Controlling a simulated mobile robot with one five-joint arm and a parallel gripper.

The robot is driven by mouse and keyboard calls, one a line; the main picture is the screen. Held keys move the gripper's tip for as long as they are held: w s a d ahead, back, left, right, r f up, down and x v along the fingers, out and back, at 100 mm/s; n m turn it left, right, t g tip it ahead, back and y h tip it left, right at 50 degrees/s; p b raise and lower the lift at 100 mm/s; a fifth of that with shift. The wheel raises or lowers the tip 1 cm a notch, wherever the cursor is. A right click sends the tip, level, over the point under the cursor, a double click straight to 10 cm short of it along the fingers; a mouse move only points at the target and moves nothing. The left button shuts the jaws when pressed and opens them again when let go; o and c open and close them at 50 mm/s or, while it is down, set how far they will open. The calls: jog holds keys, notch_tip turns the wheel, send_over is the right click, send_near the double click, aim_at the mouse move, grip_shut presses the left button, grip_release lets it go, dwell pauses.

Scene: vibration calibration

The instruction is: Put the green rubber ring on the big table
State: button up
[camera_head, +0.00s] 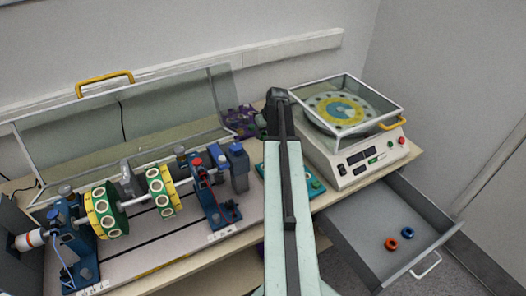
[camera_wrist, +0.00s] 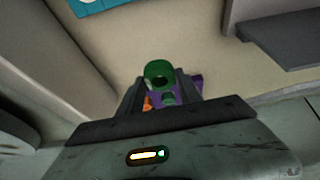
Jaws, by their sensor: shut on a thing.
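The green rubber ring (camera_wrist: 158,70) shows in the wrist view between the fingertips of my gripper (camera_wrist: 160,82), which is shut on it. In the head view my arm reaches out over the big table (camera_head: 188,276), and my gripper (camera_head: 276,97) is at the far end, near the back of the table. The ring cannot be made out clearly there. The tan table surface (camera_wrist: 125,45) lies beyond the ring in the wrist view. I cannot tell how high the ring is above it.
A rotor rig (camera_head: 140,205) with an open clear cover (camera_head: 150,110) stands left. A white balancing machine (camera_head: 352,160) stands right. A purple patterned thing (camera_head: 238,122) lies near my gripper. The open grey drawer (camera_head: 350,232) holds an orange-red ring (camera_head: 391,244) and a blue ring (camera_head: 408,232).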

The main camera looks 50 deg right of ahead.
aim_at(263, 147)
notch_tip(263, 147, down, 6)
jog(key=b, duration=0.4)
jog(key=shift+f+b, duration=0.25)
jog(key=shift+b, duration=0.15)
jog(key=shift+r, duration=0.25)
jog(key=shift+f, duration=0.15)
jog(key=o, duration=1.3)
jog(key=p+v, duration=1.1)
jog(key=v, duration=0.1)
jog(key=shift+p, duration=0.3)
